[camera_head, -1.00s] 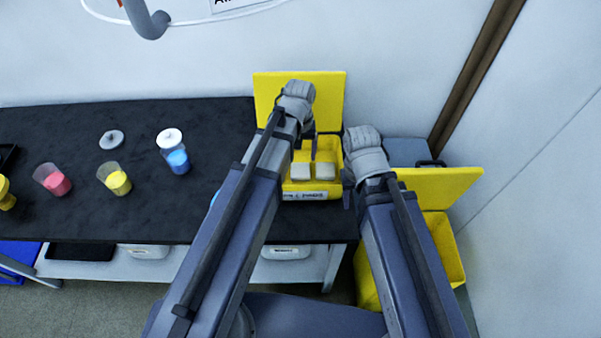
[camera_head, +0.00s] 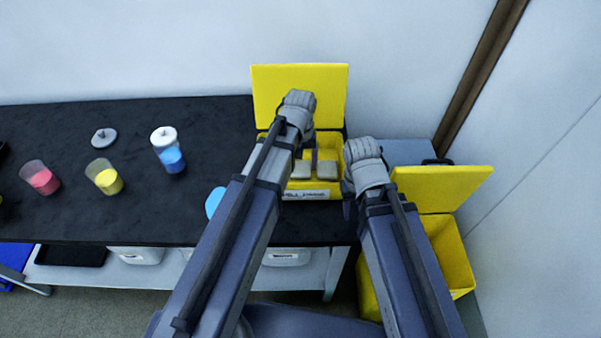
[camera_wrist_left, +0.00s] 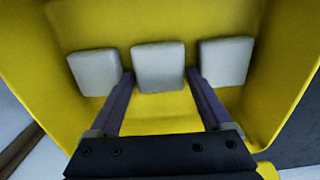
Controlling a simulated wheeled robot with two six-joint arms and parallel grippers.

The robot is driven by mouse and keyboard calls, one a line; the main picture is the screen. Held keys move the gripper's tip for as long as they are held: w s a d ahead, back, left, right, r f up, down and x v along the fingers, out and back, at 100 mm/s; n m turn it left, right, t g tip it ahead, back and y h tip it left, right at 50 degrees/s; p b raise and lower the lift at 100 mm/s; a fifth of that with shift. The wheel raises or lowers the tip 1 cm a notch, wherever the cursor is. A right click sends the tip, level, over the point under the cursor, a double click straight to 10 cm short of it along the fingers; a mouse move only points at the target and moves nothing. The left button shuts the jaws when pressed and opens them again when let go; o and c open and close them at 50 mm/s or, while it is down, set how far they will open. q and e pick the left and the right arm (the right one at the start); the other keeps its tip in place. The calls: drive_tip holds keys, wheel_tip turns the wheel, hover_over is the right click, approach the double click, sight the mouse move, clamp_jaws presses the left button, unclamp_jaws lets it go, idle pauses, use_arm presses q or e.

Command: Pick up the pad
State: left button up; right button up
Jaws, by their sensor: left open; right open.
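Several pale, roughly square pads sit in an open yellow box at the back of the black table. In the head view two pads show, a left one (camera_head: 301,170) and a right one (camera_head: 326,169). The left wrist view shows three in a row: left pad (camera_wrist_left: 95,71), middle pad (camera_wrist_left: 158,66) and right pad (camera_wrist_left: 226,60). My left gripper (camera_wrist_left: 160,78) is open inside the yellow box (camera_head: 315,194), its fingers on either side of the middle pad. Contact cannot be told. My right gripper (camera_head: 348,200) is open and empty at the box's right side.
The box's raised yellow lid (camera_head: 300,85) stands behind it. Cups with red (camera_head: 44,181), yellow (camera_head: 107,179) and blue (camera_head: 171,158) contents stand on the black table (camera_head: 60,220) at left. A second open yellow bin (camera_head: 452,255) is at right, beside my right arm.

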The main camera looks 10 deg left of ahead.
sight(300, 166)
use_arm(q)
drive_tip(key=shift+c, duration=0.2)
drive_tip(key=c, duration=0.9)
drive_tip(key=shift+r, duration=0.15)
use_arm(e)
drive_tip(key=shift+r, duration=0.15)
use_arm(q)
wheel_tip(300, 166, up, 10)
drive_tip(key=p, duration=1)
use_arm(e)
wheel_tip(300, 166, up, 10)
